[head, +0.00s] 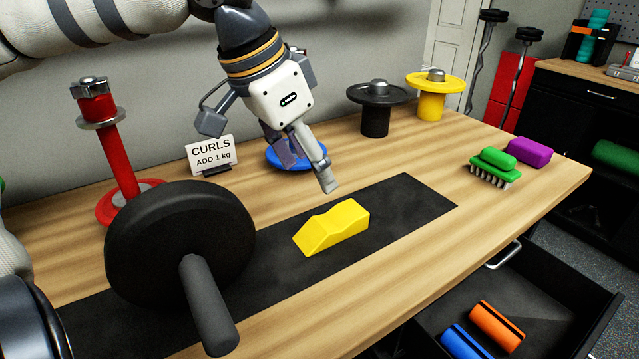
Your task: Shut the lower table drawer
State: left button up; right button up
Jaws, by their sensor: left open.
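The wooden table (400,275) fills the middle of the head view. A black drawer (598,322) stands open at its front edge, at lower right; its near part is cut off by the frame. It holds an orange roll (497,325) and a blue roll (464,343) with dark bands. A silver handle (504,255) shows on the table front above the open drawer. My left gripper (309,170) is open and empty above the table, left of and well away from the drawer, behind a yellow wedge block (333,227). My right gripper is not in view.
A black wheel with a grip (180,245) stands on the dark mat (405,200) at left. Red, blue, black and yellow plate stands (435,100) line the back beside a "CURLS" sign (210,155). A green brush (495,168) and purple block (529,151) sit at right.

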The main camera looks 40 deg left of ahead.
aim_at(561, 313)
jog(key=k+l, duration=1.2)
jog(key=l, duration=0.2)
